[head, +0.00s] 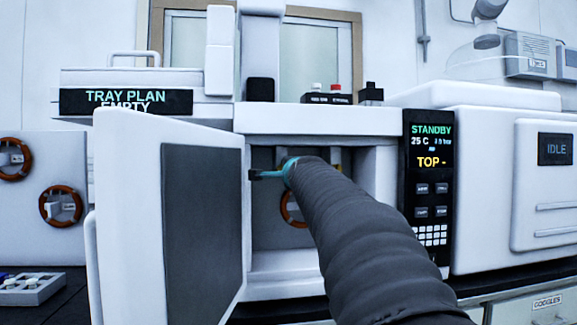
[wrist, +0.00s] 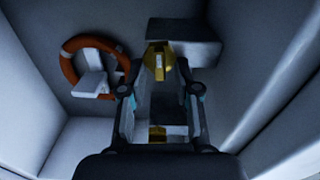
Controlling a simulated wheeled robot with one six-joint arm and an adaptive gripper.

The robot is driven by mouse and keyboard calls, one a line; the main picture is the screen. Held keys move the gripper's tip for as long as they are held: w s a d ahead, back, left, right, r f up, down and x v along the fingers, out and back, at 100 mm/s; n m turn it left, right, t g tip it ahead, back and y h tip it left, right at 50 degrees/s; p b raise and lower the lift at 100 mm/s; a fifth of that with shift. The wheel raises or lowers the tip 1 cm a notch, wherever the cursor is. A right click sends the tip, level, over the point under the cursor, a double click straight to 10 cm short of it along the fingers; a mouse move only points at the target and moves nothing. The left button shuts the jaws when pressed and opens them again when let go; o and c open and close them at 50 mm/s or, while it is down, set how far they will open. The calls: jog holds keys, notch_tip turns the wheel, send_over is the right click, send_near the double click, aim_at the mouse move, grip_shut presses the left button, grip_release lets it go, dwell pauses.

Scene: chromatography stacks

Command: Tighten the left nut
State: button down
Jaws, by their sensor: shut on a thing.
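A brass nut (wrist: 157,62) with a pale middle sits under a dark block (wrist: 185,42) in the wrist view. My gripper (wrist: 158,78) is shut on this nut, one dark finger on each side of it. A second brass piece (wrist: 157,133) shows lower, between the finger links; I cannot tell what it is. In the head view my arm reaches into the open oven chamber and hides my fingers and the held nut. That view does not show clearly whether the held nut is the left one.
An orange coil (head: 293,208) hangs on the chamber's back wall, also left of my gripper in the wrist view (wrist: 68,68). The open oven door (head: 202,210) stands left of my arm. The control panel (head: 431,180) reads STANDBY. The chamber walls are close around my gripper.

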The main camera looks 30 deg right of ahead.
jog(key=shift+f+m, duration=0.15)
jog(key=shift+m, duration=0.35)
jog(key=c, duration=1.2)
grip_release()
jog(key=v, duration=1.2)
